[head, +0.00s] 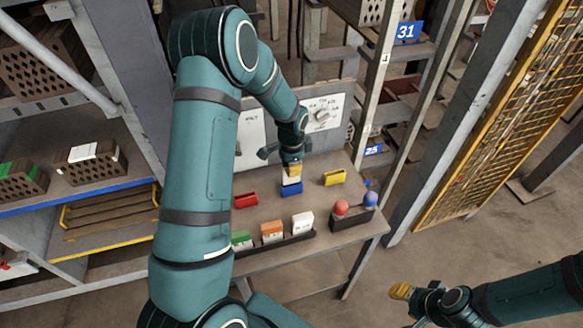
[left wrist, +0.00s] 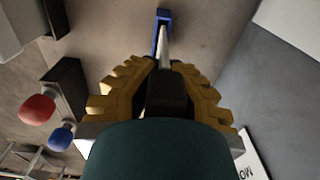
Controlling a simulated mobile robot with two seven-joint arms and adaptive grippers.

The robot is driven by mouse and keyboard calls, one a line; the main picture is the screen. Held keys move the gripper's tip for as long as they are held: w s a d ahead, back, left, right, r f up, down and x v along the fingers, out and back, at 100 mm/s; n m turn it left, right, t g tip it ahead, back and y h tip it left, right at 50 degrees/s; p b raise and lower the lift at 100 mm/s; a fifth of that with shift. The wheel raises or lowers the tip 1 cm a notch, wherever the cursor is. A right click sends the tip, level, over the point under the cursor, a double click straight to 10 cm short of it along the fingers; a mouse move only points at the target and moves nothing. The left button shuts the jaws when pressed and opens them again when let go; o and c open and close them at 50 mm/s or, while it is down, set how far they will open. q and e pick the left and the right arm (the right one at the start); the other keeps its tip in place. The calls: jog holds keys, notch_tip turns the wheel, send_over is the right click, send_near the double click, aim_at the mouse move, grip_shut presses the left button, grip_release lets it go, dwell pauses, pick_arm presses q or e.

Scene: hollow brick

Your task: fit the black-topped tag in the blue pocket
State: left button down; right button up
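My left gripper (head: 294,169) is over the blue pocket (head: 290,189) on the table, pointing down. Its yellow fingers (left wrist: 163,65) are closed on a tag whose white lower part (head: 290,180) shows just above the pocket. In the left wrist view the white edge of the tag (left wrist: 164,45) reaches to the blue pocket (left wrist: 163,16) and overlaps it. The tag's top is hidden in the fingers, and I cannot tell whether its lower end is inside the pocket. My right gripper (head: 401,291) is low at the right, away from the table; its finger gap is unclear.
A red pocket (head: 245,201) and a yellow pocket (head: 334,178) flank the blue one. In front, a dark rack (head: 285,242) holds green-, orange- and white-faced tags. A dark box (head: 351,220) with red and blue balls stands at the right. A grey panel rises behind.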

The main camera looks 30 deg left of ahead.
aim_at(292, 183)
pick_arm(q)
jog(key=shift+f+b, duration=2.1)
jog(key=shift+f, duration=0.65)
dwell(0.8)
jog(key=c, duration=1.1)
grip_release()
jog(key=shift+o, duration=0.2)
notch_tip(292, 183, up, 12)
jog(key=shift+r, duration=0.1)
